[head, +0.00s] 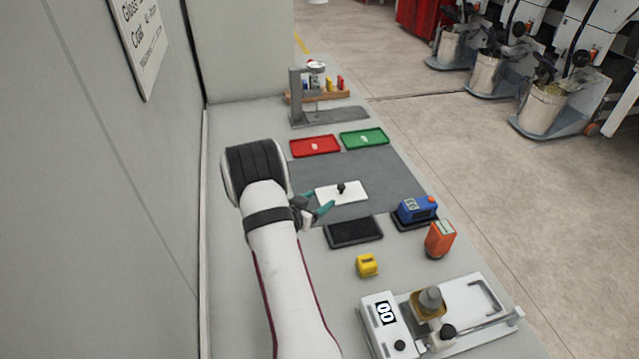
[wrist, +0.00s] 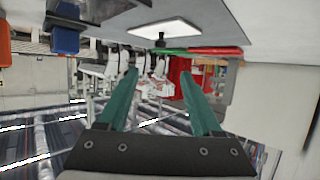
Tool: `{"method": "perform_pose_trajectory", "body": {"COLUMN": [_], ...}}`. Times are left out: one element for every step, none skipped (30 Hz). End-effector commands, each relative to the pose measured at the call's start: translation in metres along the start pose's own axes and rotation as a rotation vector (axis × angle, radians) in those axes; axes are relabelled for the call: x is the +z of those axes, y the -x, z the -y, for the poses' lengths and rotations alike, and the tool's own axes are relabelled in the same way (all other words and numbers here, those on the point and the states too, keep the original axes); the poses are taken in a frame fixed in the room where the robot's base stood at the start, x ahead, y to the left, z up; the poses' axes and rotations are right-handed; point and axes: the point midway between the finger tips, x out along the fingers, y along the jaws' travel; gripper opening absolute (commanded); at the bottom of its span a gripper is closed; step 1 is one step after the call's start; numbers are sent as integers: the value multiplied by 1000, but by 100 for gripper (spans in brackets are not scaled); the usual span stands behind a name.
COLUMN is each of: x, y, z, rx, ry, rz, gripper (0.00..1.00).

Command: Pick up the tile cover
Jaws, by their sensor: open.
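The tile cover (head: 352,194) is a flat white plate with a small black knob on top. It lies on the grey mat in the middle of the bench. In the wrist view the white cover (wrist: 172,29) shows at the top, its dark knob hanging downward in the turned picture. My gripper (head: 319,202) has teal fingers and sits just left of the cover in the head view. In the wrist view the fingers (wrist: 158,74) are apart with nothing between them, and the knob appears above the gap. Whether a tile lies under the cover is hidden.
Red (head: 315,146) and green (head: 364,138) trays lie behind the cover. A black pad (head: 354,232), blue device (head: 416,209), orange device (head: 440,240) and yellow block (head: 367,265) stand in front and right. A coating machine (head: 465,300) fills the near end. A wall (head: 100,200) borders the left.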

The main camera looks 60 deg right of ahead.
Motion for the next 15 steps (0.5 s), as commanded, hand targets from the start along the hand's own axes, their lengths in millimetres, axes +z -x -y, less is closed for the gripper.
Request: {"method": "perform_pose_trajectory", "body": {"x": [0, 1, 1, 1, 1, 1, 1, 1, 1, 1, 1, 2, 3, 4, 6], "y": [-14, -24, -36, -44, -52, -62, -68, -73, -79, -82, -85, -90, -96, -102, -111], "z": [-2, -2, -1, -1, -1, -1, 0, 0, 0, 0, 1, 0, 0, -1, -1], "rx": [3, 4, 2, 2, 0, 0, -1, -2, -2, -2, -3, -3, -3, -3, -3], "ry": [-2, -2, -2, -2, -1, -2, -1, -1, 0, 0, 0, 0, 1, 0, -1], "rz": [0, 1, 0, 1, 1, 1, 1, 1, 2, 2, 1, 2, 2, 1, 2], "gripper": [66, 66, 66, 66, 66, 66, 66, 66, 66, 66, 66, 66, 66, 66, 66]}}
